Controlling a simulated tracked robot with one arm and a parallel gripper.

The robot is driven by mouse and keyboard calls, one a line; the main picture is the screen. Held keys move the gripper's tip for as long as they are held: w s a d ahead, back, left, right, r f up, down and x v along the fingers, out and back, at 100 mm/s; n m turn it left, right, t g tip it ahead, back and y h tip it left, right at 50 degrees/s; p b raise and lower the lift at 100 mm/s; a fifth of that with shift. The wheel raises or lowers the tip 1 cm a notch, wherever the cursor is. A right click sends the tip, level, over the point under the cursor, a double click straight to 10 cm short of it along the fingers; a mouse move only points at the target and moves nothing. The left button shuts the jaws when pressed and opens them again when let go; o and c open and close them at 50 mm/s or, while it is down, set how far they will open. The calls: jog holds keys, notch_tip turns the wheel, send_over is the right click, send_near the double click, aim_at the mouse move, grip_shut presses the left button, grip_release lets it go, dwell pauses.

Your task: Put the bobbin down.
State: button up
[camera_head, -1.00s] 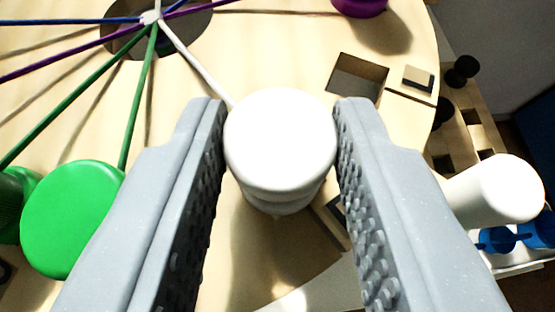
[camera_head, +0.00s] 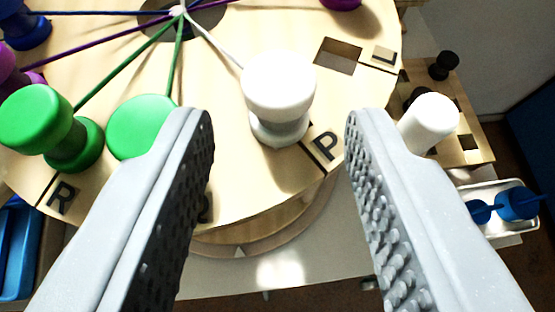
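The white bobbin (camera_head: 278,88) stands on the round wooden board (camera_head: 225,195), left of the letter P, near the board's front edge. A white thread runs from it to the hub (camera_head: 178,10) at the top. My gripper (camera_head: 272,125) is open and empty. Its fingers are spread wide to the left and right, with gaps to the bobbin on both sides. The bobbin appears beyond the fingertips.
Green bobbins (camera_head: 42,117) stand on the board at left, partly behind my left finger. A square hole (camera_head: 338,56) lies to the right. Another white piece (camera_head: 430,122) is near my right finger. A white tray (camera_head: 500,215) with blue bobbins is at far right.

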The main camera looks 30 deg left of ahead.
jog(key=v, duration=0.7)
jog(key=d+r+m+t+h, duration=0.1)
jog(key=d+r+h, duration=0.1)
jog(key=d+r, duration=0.5)
jog(key=d+r+m+t+h, duration=0.15)
jog(key=d+r, duration=0.25)
jog(key=r, duration=0.7)
jog(key=s+d+r+m+t+h, duration=0.1)
jog(key=s+r, duration=0.4)
jog(key=r, duration=0.5)
jog(key=s+d+r+m+t+h, duration=0.1)
jog(key=s+d+r+m, duration=0.1)
jog(key=s+r, duration=0.4)
notch_tip(320, 180, up, 4)
jog(key=shift+s+d+r, duration=0.1)
jog(key=shift+s+d, duration=0.25)
